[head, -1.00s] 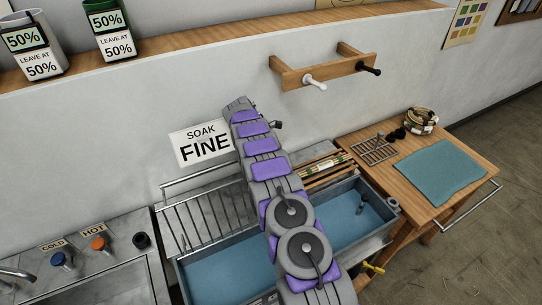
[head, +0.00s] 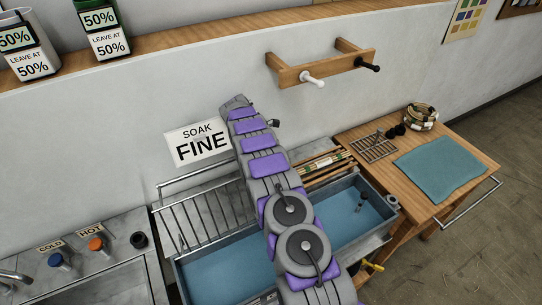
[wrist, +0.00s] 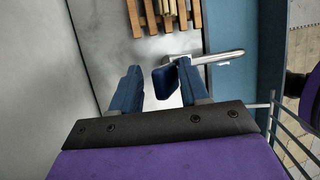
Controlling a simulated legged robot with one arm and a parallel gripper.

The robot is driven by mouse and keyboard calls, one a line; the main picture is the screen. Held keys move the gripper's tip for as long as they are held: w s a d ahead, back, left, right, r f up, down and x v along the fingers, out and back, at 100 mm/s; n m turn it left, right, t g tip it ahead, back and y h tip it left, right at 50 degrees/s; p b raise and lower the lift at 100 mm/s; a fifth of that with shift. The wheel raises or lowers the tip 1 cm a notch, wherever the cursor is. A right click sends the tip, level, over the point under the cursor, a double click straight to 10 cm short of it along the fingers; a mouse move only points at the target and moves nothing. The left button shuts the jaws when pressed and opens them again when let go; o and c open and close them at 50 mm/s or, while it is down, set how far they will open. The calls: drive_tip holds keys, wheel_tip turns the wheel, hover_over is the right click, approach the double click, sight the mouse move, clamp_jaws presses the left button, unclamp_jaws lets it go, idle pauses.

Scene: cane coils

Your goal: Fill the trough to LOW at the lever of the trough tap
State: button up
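The trough (head: 340,203) is a grey basin with a flat blue surface inside, below my arm in the head view. My arm hides its middle, and no LOW mark can be read. In the wrist view, a metal tap spout (wrist: 218,57) reaches right over the trough's edge. A blue paddle (wrist: 165,81), apparently the tap lever, sits at the spout's left end. My gripper (wrist: 157,82) has its two blue fingers apart, with the paddle between them. The paddle is close to the right finger; whether they touch cannot be told. The head view hides my fingertips behind the arm.
A wire rack (head: 205,213) stands over the trough's left side. Wooden slats (head: 320,168) lie behind it. A yellow-handled valve (head: 372,266) sticks out at the front right. A wooden table with a blue mat (head: 440,168) stands right. Cold (head: 60,260) and hot (head: 97,245) knobs are left.

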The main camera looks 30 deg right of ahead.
drive_tip(key=p+v, duration=0.5)
drive_tip(key=v, duration=0.7)
drive_tip(key=shift+w+p, duration=0.2)
drive_tip(key=shift+p, duration=0.1)
drive_tip(key=shift+a, duration=0.1)
idle(0.3)
